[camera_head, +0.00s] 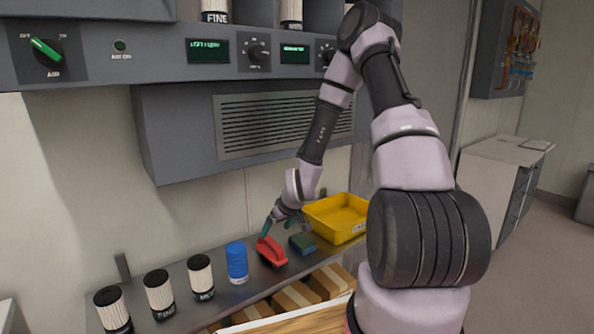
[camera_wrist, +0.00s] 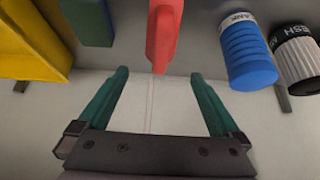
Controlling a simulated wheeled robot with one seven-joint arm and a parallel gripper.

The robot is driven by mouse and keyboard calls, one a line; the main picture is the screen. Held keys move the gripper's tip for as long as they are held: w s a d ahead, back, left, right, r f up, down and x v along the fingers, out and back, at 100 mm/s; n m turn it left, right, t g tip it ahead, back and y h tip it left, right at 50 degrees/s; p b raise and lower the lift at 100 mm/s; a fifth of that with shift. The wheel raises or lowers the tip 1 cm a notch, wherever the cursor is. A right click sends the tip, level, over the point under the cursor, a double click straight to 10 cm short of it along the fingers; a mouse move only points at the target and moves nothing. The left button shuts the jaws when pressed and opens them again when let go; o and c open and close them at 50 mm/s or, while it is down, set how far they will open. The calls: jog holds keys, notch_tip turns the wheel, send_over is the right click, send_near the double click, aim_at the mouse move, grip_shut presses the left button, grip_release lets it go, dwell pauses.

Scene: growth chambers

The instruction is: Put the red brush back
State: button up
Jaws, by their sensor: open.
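The red brush (camera_head: 272,253) lies on the narrow grey shelf (camera_head: 226,300), between a blue canister (camera_head: 237,262) and a small dark green-blue block (camera_head: 302,243). My gripper (camera_head: 276,218) is open and empty, at the wall-side end of the brush. In the wrist view the red brush (camera_wrist: 163,35) points down from the top edge, its near end just beyond and between the teal fingertips of my gripper (camera_wrist: 159,74). The far part of the brush is cut off by that view's edge. I cannot tell whether a finger touches it.
A yellow tray (camera_head: 340,216) stands to the right of the block. Several white canisters with black bands (camera_head: 200,277) stand left of the blue one. Cardboard boxes (camera_head: 297,297) sit below the shelf. A grey vented housing (camera_head: 270,125) overhangs the shelf.

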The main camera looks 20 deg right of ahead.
jog(key=s+d+r+m+h, duration=0.1)
jog(key=s+r+m, duration=0.15)
jog(key=r, duration=1.05)
jog(key=s+d+r+m, duration=0.15)
jog(key=s+r, duration=0.25)
jog(key=r, duration=0.8)
jog(key=s+r+m+t, duration=0.1)
jog(key=s+r+m, duration=0.3)
jog(key=s+r, duration=1.1)
jog(key=s, duration=0.3)
jog(key=shift+s+d+y, duration=0.3)
jog(key=shift+d+y, duration=0.1)
